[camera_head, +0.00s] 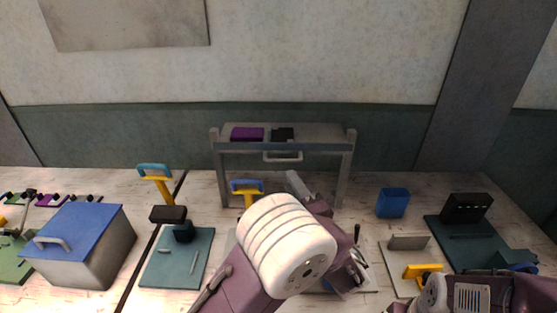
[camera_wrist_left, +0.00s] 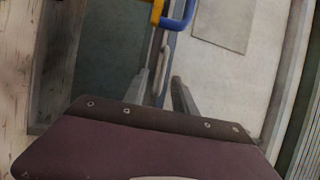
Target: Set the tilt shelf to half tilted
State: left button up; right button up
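The tilt shelf (camera_head: 340,143) is a grey frame on legs against the back wall, with a pale bar handle (camera_head: 283,158) along its front edge. Its board looks close to level in the head view; its exact tilt is hard to tell. My left gripper (camera_head: 303,186) is in front of and below the handle, partly hidden by its own wrist. In the left wrist view, the two grey fingers of my left gripper (camera_wrist_left: 161,80) are apart, with the handle (camera_wrist_left: 163,62) just beyond the tips. No hold on it is visible.
A purple block (camera_head: 247,134) and a black block (camera_head: 283,134) lie on the shelf. A yellow post with a blue grip (camera_head: 247,187) stands before it. A blue-lidded box (camera_head: 75,228) is left; a blue container (camera_head: 392,203) is right.

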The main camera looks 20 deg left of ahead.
aim_at(282, 161)
pick_arm(q)
jog(key=p+x, duration=0.1)
jog(key=x, duration=0.2)
jog(key=p+x, duration=0.1)
jog(key=x, duration=0.1)
jog(key=p+x, duration=0.1)
jog(key=x, duration=0.2)
jog(key=shift+w+d+r, duration=0.1)
jog(key=shift+w+r, duration=0.3)
jog(key=shift+w, duration=0.05)
jog(key=shift+w+t, duration=0.1)
jog(key=shift+t, duration=0.2)
jog(key=shift+r, duration=0.15)
grip_shut()
pick_arm(e)
notch_tip(282, 161, up, 3)
jog(key=shift+a+r, duration=0.1)
